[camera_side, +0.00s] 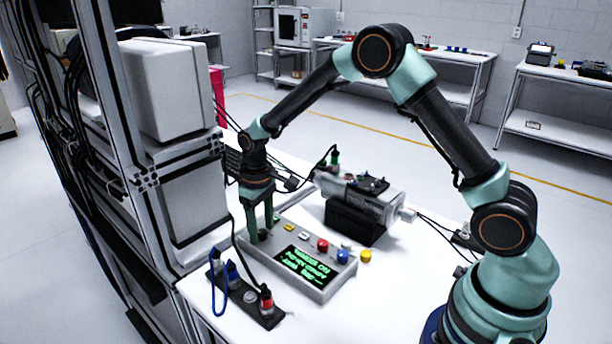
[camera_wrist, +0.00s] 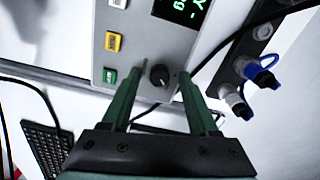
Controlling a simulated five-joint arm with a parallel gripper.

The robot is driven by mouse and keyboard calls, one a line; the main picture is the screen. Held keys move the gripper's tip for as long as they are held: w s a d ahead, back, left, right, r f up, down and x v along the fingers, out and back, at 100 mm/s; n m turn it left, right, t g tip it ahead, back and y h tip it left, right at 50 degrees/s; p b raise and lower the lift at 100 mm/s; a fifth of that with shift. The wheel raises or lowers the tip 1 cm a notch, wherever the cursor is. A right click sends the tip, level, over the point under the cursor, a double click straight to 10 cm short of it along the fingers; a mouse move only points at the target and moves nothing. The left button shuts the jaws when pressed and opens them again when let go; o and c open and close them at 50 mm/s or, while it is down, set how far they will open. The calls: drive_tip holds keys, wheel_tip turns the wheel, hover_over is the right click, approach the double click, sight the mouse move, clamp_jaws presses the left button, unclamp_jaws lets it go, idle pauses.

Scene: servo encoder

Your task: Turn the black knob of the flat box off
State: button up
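The flat grey box (camera_side: 322,288) lies on the white table, with a dark screen (camera_side: 303,264) lit with green text and several coloured buttons. In the wrist view its black knob (camera_wrist: 159,76) sits at the near end of the box, its pointer hard to make out. My gripper (camera_side: 258,228) is over that end, pointing down. In the wrist view the two green fingers (camera_wrist: 160,82) are apart, one on each side of the knob. I see a gap on both sides, so they do not look closed on it. In the side view the fingers partly hide the knob.
A black connector strip (camera_side: 248,304) with blue and red plugs lies left of the box. A motor unit on a black stand (camera_side: 354,222) stands behind it. A metal rack (camera_side: 165,185) rises close at the left. A keyboard (camera_wrist: 46,145) shows in the wrist view.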

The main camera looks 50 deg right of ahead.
sight(262, 232)
wheel_tip(262, 232, up, 12)
idle(0.6)
drive_tip(key=shift+r, duration=0.1)
drive_tip(key=s+d+r+m+t, duration=0.1)
drive_tip(key=s+d+r+t, duration=0.2)
drive_tip(key=s+r, duration=0.65)
drive_tip(key=s+d+f+m+t, duration=0.1)
drive_tip(key=s+t, duration=0.1)
drive_tip(key=s, duration=0.7)
drive_tip(key=shift+f+t, duration=0.15)
drive_tip(key=shift+t, duration=0.15)
drive_tip(key=shift+c, duration=0.3)
